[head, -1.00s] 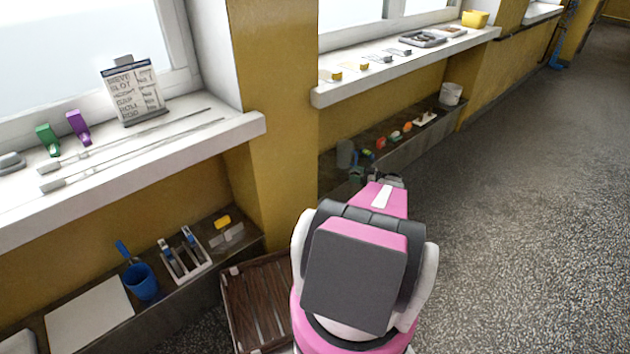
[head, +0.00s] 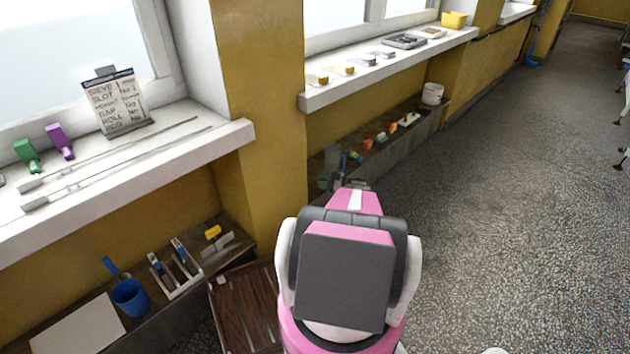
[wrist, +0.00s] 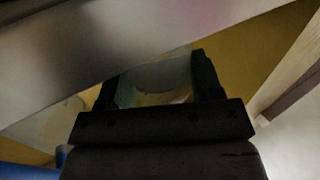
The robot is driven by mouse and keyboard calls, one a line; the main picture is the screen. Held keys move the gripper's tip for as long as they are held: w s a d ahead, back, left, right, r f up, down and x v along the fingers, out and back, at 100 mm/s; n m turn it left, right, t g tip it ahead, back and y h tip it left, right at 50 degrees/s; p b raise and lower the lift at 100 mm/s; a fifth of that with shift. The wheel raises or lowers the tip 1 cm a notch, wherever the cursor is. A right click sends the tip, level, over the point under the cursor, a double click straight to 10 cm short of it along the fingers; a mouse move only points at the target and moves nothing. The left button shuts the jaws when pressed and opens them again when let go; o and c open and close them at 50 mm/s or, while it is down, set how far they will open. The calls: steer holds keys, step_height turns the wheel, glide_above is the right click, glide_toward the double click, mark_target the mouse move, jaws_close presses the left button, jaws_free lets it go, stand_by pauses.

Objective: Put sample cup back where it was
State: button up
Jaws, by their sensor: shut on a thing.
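My gripper (wrist: 154,80) is shut on the sample cup (wrist: 160,76), a pale, see-through cup between the two dark fingers in the wrist view. The cup's lower part is hidden by the gripper body. In the head view my pink and grey arm reaches toward the low shelf below the far window sill, and it hides most of the gripper and the held cup. A grey, see-through container (head: 332,158) shows at the near end of that low shelf, just beyond the gripper end; I cannot tell whether it stands on the shelf.
The far low shelf (head: 402,138) holds small coloured items and a white bucket (head: 432,93). The far sill (head: 345,82) juts out above it. The floor at right is open.

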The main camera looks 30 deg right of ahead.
steer(key=x, duration=0.4)
steer(key=shift+w+a+f, duration=0.25)
steer(key=shift+f, duration=0.15)
steer(key=o, duration=1)
steer(key=shift+s, duration=0.1)
steer(key=v, duration=1.2)
steer(key=shift+d, duration=0.1)
